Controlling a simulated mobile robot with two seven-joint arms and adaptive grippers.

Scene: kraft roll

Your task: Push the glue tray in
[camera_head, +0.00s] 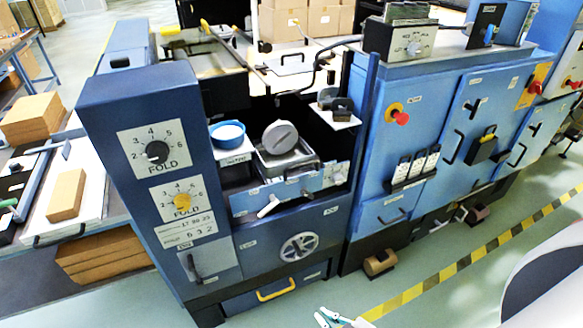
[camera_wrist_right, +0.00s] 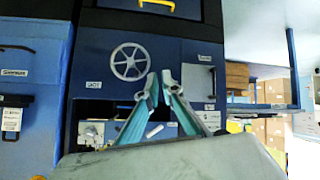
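The glue tray appears to be the blue-fronted unit (camera_head: 312,184) in the middle bay of the machine, with a white handle (camera_head: 268,206); I cannot read its label. A metal box with a round grey lid (camera_head: 280,137) sits behind the front. The tray front seems to stand out a little from the panel below. My right gripper (camera_head: 323,314) is at the bottom edge of the head view, in front of and below the tray, apart from it. In the wrist view, which looks upside down, its two teal-padded fingers (camera_wrist_right: 160,76) nearly meet and hold nothing. The left gripper is out of view.
A handwheel (camera_head: 300,246) and a yellow-handled drawer (camera_head: 276,290) are below the tray. The dial column (camera_head: 158,180) stands left, a blue cabinet (camera_head: 395,160) right.

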